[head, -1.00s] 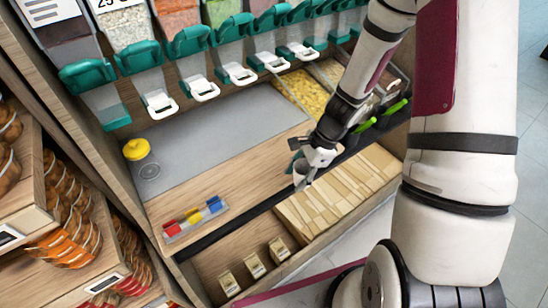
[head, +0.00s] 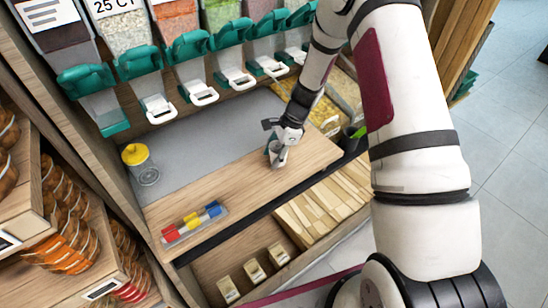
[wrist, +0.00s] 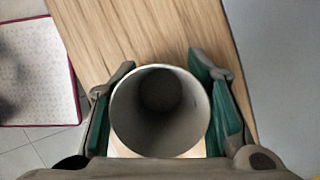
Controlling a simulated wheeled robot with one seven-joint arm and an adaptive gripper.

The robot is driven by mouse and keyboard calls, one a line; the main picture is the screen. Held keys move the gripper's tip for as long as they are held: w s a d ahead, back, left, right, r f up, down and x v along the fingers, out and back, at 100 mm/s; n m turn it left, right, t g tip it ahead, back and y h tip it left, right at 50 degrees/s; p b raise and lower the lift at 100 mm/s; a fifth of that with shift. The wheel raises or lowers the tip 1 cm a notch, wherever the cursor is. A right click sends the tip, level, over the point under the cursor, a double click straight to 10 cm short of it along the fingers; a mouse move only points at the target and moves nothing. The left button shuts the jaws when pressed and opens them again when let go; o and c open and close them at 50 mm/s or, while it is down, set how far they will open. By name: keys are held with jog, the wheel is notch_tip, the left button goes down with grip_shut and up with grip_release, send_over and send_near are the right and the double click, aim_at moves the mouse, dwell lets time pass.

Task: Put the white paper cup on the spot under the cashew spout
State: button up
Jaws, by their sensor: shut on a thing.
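My gripper (head: 278,152) is shut on the white paper cup (head: 275,158), low over or at the wooden counter in the head view. In the wrist view the cup (wrist: 160,112) stands between the two green-padded fingers, its open mouth facing the camera, and looks empty. A row of dispensers with teal lids and white spouts (head: 236,82) runs along the back. I cannot read which one holds cashews. The grey mat (head: 215,137) lies below the spouts, behind the cup. I cannot tell whether the cup touches the counter.
A tray of red, yellow and blue pieces (head: 194,224) lies on the counter's front left. A bin of folded paper bags (head: 322,212) is lower in front. Most of the mat is clear.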

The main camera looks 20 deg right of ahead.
jog(key=shift+f, duration=0.55)
jog(key=shift+f, duration=0.1)
jog(key=o, duration=0.8)
